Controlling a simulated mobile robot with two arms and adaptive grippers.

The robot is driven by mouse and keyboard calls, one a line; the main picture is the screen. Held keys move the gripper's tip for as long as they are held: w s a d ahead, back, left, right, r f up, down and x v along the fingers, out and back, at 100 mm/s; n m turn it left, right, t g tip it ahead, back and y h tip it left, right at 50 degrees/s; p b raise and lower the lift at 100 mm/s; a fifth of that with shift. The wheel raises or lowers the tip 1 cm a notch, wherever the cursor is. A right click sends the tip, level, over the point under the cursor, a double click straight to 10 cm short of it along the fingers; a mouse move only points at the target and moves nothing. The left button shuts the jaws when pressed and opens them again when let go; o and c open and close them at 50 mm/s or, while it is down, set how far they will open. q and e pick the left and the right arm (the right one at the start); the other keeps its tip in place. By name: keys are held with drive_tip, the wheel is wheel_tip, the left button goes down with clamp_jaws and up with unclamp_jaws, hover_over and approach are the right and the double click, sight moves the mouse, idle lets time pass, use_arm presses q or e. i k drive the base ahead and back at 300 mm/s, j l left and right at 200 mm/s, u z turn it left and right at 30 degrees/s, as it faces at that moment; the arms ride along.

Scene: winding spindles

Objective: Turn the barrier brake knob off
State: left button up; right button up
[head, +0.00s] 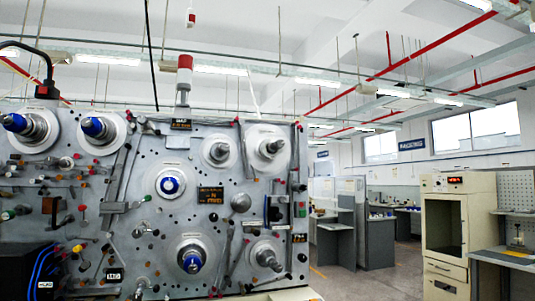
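The grey winding machine panel (150,218) fills the left half of the head view. It carries many small knobs and rollers, and several small dark label plates, among them an orange-lettered one (210,195). Neither of my grippers is in view.
Several spindles stick out of the panel, including a blue-hubbed one (171,185) and a lower one (191,260). A dark box (25,270) with blue cables stands at lower left. A beige cabinet (445,230) stands at right. Open floor (375,285) lies between.

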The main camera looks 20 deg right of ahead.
sight(279, 143)
drive_tip(key=i+j, duration=0.15)
drive_tip(key=i, duration=0.35)
drive_tip(key=i+j+z, duration=0.1)
drive_tip(key=i, duration=0.4)
